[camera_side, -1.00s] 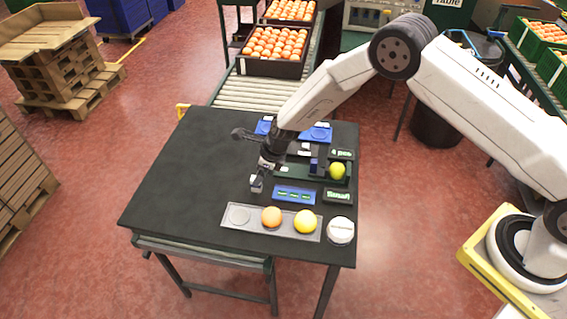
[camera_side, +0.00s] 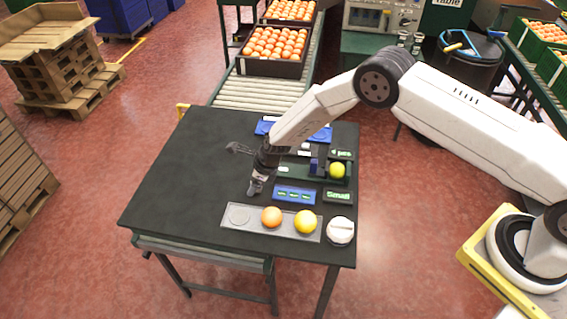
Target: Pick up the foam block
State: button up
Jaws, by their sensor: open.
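My gripper (camera_side: 254,188) points down over the middle of the black table (camera_side: 185,175), left of the blue panel with green marks (camera_side: 294,195). Its jaws are open, and I see nothing held between them. I cannot pick out the foam block for certain; my gripper and wrist hide part of the table. A dark blue upright piece (camera_side: 318,160) stands to the right of my gripper, beside a yellow-green fruit (camera_side: 337,171) in a dark green tray (camera_side: 292,171).
A grey tray (camera_side: 232,228) at the front holds an orange (camera_side: 271,217) and a yellow-orange fruit (camera_side: 305,222). A round white object (camera_side: 340,231) stands right of it. A blue item (camera_side: 320,135) lies behind. The table's left side is clear.

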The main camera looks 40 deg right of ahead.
jog(key=shift+a+f, duration=0.1)
jog(key=shift+f, duration=0.3)
jog(key=shift+w, duration=0.1)
grip_shut()
